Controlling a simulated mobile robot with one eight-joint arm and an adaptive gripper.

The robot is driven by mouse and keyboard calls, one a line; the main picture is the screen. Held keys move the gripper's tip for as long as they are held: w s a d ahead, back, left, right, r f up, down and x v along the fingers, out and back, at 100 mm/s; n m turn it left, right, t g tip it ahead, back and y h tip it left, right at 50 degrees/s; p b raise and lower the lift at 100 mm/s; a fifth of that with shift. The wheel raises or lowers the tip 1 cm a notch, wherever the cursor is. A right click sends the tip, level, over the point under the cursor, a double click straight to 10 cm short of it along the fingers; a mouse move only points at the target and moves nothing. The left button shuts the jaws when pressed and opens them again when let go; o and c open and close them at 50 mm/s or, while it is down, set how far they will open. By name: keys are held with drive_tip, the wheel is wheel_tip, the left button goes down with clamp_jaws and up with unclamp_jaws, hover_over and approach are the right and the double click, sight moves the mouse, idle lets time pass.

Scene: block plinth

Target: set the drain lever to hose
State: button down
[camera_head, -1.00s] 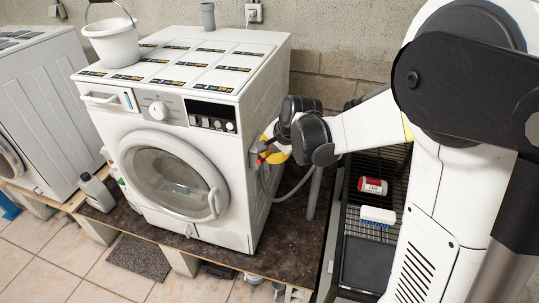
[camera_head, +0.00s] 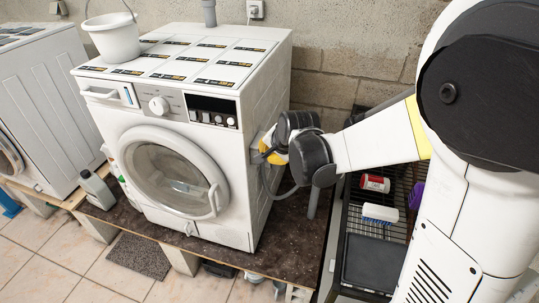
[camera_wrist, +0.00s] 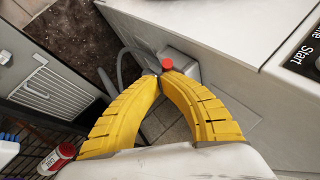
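The drain lever's red knob (camera_wrist: 167,64) shows in the wrist view in front of a grey box (camera_wrist: 183,70) on the washing machine's side. In the head view the washing machine (camera_head: 236,185) stands on a dark board, and my gripper (camera_head: 260,152) is at its right side. In the wrist view the two yellow fingers of my gripper (camera_wrist: 159,78) come together at their tips, just short of the knob. Whether they touch the lever cannot be told. The lever's stem is mostly hidden, and the knob is not clear in the head view.
A grey hose (camera_wrist: 122,68) runs beside the box. A rack (camera_head: 352,220) to the right holds a red-and-white can (camera_head: 375,184) and a white brush (camera_head: 380,213). A white bucket (camera_head: 113,38) stands on the machine. Tiled floor in front is mostly open.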

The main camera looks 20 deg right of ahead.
drive_tip(key=shift+s+a+f, duration=0.1)
drive_tip(key=shift+f, duration=0.1)
drive_tip(key=b, duration=0.1)
drive_tip(key=f+t+b, duration=0.1)
drive_tip(key=t+h+b, duration=0.1)
drive_tip(key=shift+s+a+f+n, duration=0.25)
drive_tip(key=shift+s+n, duration=0.05)
drive_tip(key=shift+s, duration=0.05)
drive_tip(key=shift+s+a+f+b, duration=0.1)
drive_tip(key=shift+s+f+b, duration=0.1)
drive_tip(key=shift+f+b, duration=1)
drive_tip(key=shift+f, duration=0.25)
idle(2.9)
drive_tip(key=shift+r+p, duration=0.65)
drive_tip(key=shift+r, duration=0.15)
